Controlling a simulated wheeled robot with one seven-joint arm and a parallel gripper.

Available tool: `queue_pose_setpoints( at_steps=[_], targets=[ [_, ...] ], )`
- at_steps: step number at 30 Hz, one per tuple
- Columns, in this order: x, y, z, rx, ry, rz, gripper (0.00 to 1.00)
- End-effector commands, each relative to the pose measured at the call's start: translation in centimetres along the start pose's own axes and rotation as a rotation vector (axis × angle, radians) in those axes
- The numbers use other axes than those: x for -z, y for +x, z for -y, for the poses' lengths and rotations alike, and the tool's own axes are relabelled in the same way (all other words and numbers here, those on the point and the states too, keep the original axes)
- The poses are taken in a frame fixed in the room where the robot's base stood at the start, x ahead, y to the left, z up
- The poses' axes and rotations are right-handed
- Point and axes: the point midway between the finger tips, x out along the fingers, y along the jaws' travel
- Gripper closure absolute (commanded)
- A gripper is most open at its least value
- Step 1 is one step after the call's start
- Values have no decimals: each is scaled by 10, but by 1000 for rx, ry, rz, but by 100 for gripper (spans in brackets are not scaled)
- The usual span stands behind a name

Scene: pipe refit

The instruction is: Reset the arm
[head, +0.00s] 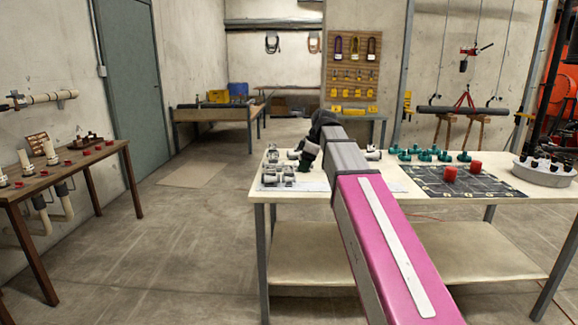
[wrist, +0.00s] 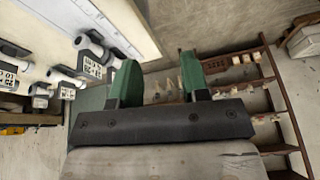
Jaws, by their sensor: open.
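My gripper (wrist: 160,82) shows in the wrist view with its two green fingers apart and nothing between them. In the head view my pink and grey arm reaches out over the pale worktable (head: 420,178). My gripper (head: 300,168) is at the arm's far end, above or beside the table's left part, close to several grey and white pipe fittings (head: 276,176). The fittings also show at the left of the wrist view (wrist: 85,60). I cannot tell how far above the tabletop the fingers are.
Green valves (head: 425,154), a dark grid mat (head: 462,182) with red pieces, and a white tub (head: 543,172) are on the worktable's right. A brown bench (head: 70,172) with pipe parts stands along the left wall. The floor between them is clear.

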Motion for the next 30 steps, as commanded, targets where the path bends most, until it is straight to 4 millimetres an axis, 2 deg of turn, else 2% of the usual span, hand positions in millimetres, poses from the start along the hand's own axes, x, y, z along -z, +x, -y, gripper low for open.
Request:
queue_pose_setpoints(
  at_steps=[8,17,24,30],
  targets=[
    [-40,52,5,-15,191,39,58],
    [-113,140,24,-64,541,111,58],
    [-173,203,51,-119,814,169,58],
    [-220,248,80,-177,1030,210,58]
  ],
)
